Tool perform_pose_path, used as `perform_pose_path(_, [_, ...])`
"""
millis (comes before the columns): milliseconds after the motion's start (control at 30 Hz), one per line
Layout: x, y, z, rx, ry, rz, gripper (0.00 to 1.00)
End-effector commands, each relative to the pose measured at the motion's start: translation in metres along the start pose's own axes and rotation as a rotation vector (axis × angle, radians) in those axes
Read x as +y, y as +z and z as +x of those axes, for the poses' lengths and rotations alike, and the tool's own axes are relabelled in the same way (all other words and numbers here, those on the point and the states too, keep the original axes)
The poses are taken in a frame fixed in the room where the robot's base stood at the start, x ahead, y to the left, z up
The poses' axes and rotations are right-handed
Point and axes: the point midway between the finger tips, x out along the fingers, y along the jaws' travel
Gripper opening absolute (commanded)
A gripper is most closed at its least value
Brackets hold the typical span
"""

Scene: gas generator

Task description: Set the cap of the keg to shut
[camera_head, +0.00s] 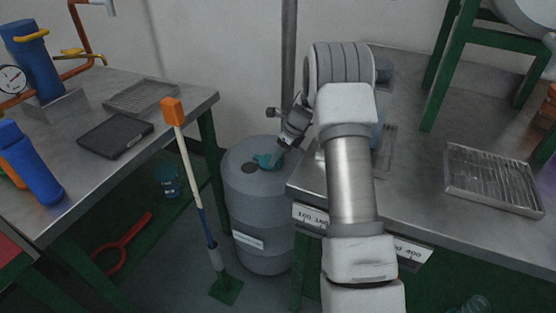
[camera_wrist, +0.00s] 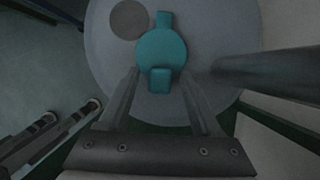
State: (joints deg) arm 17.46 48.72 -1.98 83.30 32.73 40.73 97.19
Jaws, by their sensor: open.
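The grey keg (camera_head: 261,218) stands on the floor between the two benches, with a white label on its side. Its teal cap (camera_head: 264,160) sits on the keg's top, beside a dark round spot (camera_head: 249,168). In the wrist view the cap (camera_wrist: 161,47) is a round disc with a tab on each of two opposite sides, and the dark round spot (camera_wrist: 129,19) is to its upper left. My gripper (camera_wrist: 158,82) is open, its fingers on either side of the cap's near tab. I cannot tell whether the fingers touch it. In the head view my gripper (camera_head: 279,152) is just above the keg's top.
A vertical grey pole (camera_head: 289,60) rises behind the keg. A metal bench (camera_head: 420,150) stands close on the right, a left bench (camera_head: 80,180) on the left. An orange-topped stick (camera_head: 190,185) stands before the keg. A red ring-headed tool (camera_head: 122,245) lies low on the left.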

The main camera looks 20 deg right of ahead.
Motion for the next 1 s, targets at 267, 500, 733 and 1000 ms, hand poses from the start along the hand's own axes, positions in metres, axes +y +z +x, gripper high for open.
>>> perform_pose_path(267, [-0.0001, 0.0003, 0.008, 0.0, -0.001, 0.0, 0.65])
perform_pose_path(500, [-0.0001, 0.0002, 0.0078, 0.0, 0.0, 0.0, 0.45])
perform_pose_path(733, [-0.0001, 0.0, 0.0077, 0.0, 0.0, 0.0, 0.04])
perform_pose_path(1000, [-0.0002, -0.0001, 0.0077, 0.0, 0.0, 0.0, 0.0])
